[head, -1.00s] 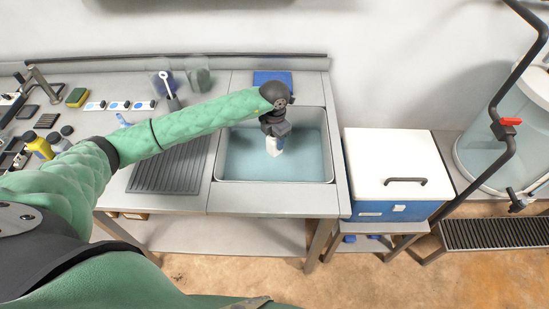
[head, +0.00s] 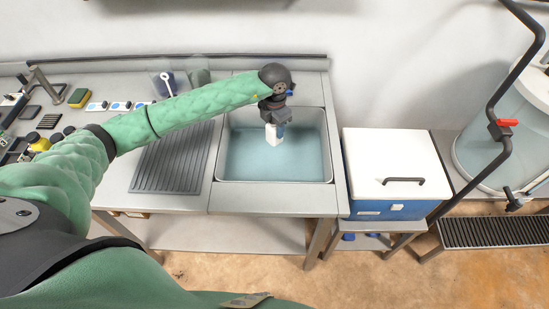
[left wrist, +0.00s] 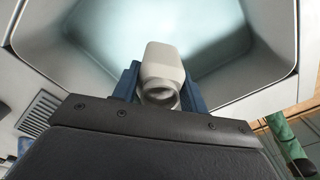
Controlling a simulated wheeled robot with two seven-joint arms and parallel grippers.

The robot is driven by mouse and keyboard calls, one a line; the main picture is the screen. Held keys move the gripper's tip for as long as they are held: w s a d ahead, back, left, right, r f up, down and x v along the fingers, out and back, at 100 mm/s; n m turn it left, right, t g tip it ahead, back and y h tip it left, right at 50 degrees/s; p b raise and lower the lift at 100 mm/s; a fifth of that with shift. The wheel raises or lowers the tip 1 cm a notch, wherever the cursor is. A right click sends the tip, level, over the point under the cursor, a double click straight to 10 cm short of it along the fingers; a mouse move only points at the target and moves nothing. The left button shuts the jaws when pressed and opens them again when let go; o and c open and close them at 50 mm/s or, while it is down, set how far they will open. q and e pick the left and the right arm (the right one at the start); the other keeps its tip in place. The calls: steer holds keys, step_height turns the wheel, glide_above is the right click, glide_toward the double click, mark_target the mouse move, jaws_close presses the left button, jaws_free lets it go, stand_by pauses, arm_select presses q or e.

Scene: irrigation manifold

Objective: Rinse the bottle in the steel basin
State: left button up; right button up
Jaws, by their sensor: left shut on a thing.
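The steel basin (head: 228,165) is set in the counter and holds bluish water. It also shows in the left wrist view (left wrist: 270,22), ahead of the gripper. My left gripper (head: 275,126) hangs over the back part of the basin and points down. It is shut on a white bottle (head: 273,136). In the left wrist view the bottle (left wrist: 163,70) sits between the blue fingers. In the head view its lower end appears above the water, and part of it is hidden by the gripper. My right gripper is not in view.
A ribbed drainboard (head: 172,160) lies left of the basin. A blue box with a white lid (head: 392,165) stands to the right. A yellow-green sponge (head: 80,97) and several small items are on the left counter. A dark pipe with a red valve handle (head: 508,122) rises at the far right.

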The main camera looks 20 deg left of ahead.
arm_select(q)
steer(key=shift+r, duration=0.95)
steer(key=shift+r+p, duration=0.35)
steer(key=shift+r, duration=0.7)
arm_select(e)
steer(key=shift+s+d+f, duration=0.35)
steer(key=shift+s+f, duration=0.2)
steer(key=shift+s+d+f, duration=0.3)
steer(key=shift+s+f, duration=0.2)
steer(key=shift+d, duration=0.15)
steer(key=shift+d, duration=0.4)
